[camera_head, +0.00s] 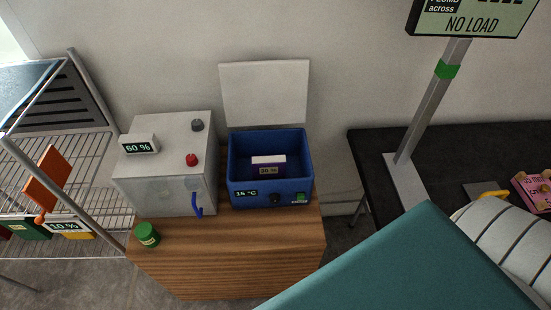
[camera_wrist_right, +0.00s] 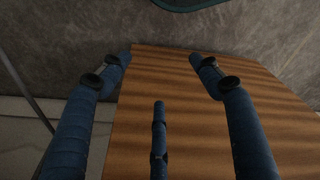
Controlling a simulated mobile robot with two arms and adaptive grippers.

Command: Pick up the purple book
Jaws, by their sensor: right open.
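The book is not in that view. My left gripper is in neither view.
A grey box with a "60 %" display (camera_head: 165,160) stands left of the blue box, with a green jar (camera_head: 147,235) near its front. A wire rack (camera_head: 60,160) holds several items at left. A black table (camera_head: 375,160) with a display post stands at right.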

